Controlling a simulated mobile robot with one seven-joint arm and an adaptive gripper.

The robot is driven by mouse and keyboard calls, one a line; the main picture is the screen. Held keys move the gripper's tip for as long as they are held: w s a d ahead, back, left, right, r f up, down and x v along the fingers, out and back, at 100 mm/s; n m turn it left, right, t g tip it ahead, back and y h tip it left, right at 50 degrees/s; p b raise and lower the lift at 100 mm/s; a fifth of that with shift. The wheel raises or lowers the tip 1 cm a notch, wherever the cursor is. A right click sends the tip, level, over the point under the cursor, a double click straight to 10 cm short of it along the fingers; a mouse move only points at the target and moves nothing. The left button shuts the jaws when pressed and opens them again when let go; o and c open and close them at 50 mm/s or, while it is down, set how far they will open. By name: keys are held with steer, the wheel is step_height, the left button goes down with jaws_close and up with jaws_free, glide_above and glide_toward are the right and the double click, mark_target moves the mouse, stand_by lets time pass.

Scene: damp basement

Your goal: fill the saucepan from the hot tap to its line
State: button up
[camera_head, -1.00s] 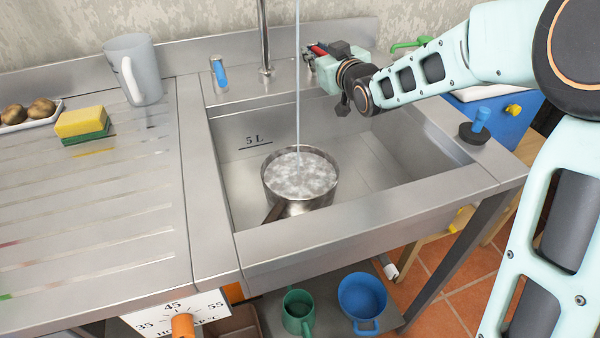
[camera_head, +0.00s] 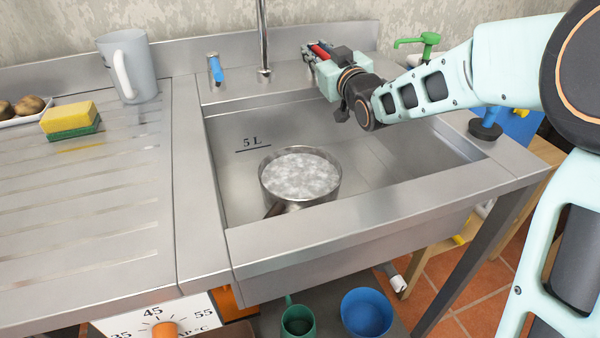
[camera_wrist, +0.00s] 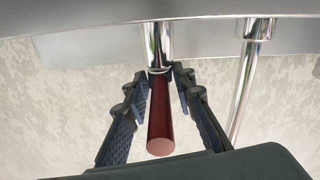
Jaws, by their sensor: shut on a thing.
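A steel saucepan (camera_head: 331,190) stands upright in the sink basin, with its dark handle pointing to the lower left. Pale, frothy-looking water fills it close to the rim; I cannot make out a fill line. No stream falls from the steel spout (camera_head: 263,40) above. My gripper (camera_head: 313,52) is at the back right of the sink, shut on the red tap lever (camera_head: 321,49). In the wrist view the red lever (camera_wrist: 161,112) lies between my two fingers (camera_wrist: 158,76), with a chrome tap body behind it.
A blue-handled tap (camera_head: 216,70) stands left of the spout. A grey jug (camera_head: 137,75) and a sponge (camera_head: 70,118) are on the drainboard. A blue-handled plug (camera_head: 487,125) sits on the right rim. A temperature dial (camera_head: 160,320) and blue pot (camera_head: 366,315) are below.

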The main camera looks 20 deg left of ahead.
steer(key=o, duration=0.6)
steer(key=shift+b+v, duration=0.4)
steer(key=shift+v, duration=3.15)
